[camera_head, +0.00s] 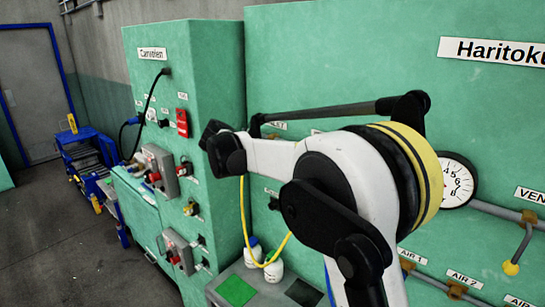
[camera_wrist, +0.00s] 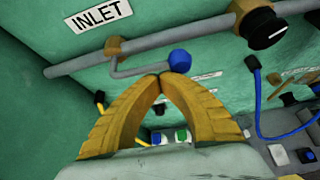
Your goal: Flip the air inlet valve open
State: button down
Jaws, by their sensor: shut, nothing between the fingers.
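In the wrist view, a grey pipe (camera_wrist: 200,33) runs along the green press wall under an INLET label (camera_wrist: 97,15). A brass valve body (camera_wrist: 115,47) sits on it. Its thin bent lever (camera_wrist: 140,69) points right, roughly along the pipe, and ends in a blue knob (camera_wrist: 180,60). My gripper (camera_wrist: 160,76) is shut and empty, its yellow fingertips together just below the blue knob in the picture. I cannot tell whether they touch it. In the head view, my arm hides the inlet valve, and I cannot make out my gripper.
A black round knob (camera_wrist: 262,27) and a blue cable (camera_wrist: 259,95) are right of the valve. In the head view, a gauge (camera_head: 457,182) and a yellow-knobbed vent lever (camera_head: 511,268) are at right. A green cabinet (camera_head: 185,70) stands left. Floor (camera_head: 50,235) is clear at left.

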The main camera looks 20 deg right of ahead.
notch_tip(320, 180, down, 5)
jog(key=b, duration=0.3)
jog(key=p+v, duration=0.1)
jog(key=v, duration=1)
jog(key=shift+w+r, duration=0.15)
jog(key=shift+r, duration=0.2)
jog(key=shift+a, duration=0.1)
